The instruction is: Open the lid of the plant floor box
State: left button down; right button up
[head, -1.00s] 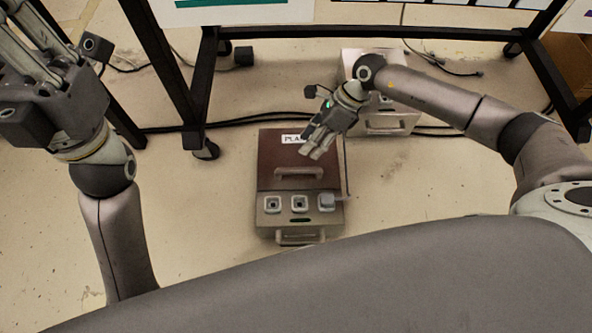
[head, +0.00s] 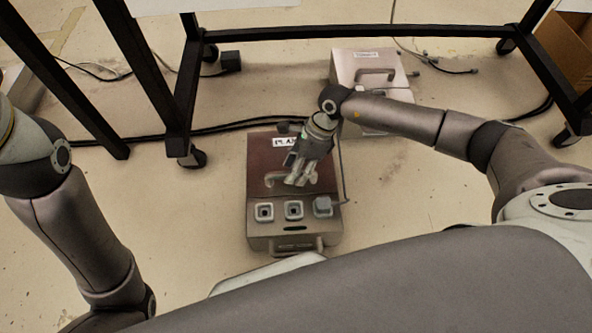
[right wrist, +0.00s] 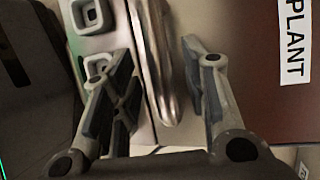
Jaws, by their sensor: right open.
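The plant floor box (head: 258,225) stands on the floor in the middle of the head view. Its brown lid (head: 265,160) lies shut, with a white label partly hidden by my right gripper. My right gripper (head: 297,180) is open over the lid's handle (head: 270,181), pointing down. In the right wrist view the metal handle (right wrist: 152,60) runs between the two open fingers (right wrist: 158,75), and neither finger clearly touches it. The lid with its "PLANT" label (right wrist: 292,50) shows at the right there. My left gripper is outside the head view; only the left arm shows.
The box's front panel has several square sockets (head: 264,212), one with a grey plug and cable (head: 323,206). A second, pale box (head: 350,62) stands behind to the right. Black stand legs (head: 178,135) and floor cables (head: 235,126) lie behind. The floor right of the box is clear.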

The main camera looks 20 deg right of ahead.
jog(key=shift+f, duration=0.1)
jog(key=shift+c, duration=0.5)
grip_shut()
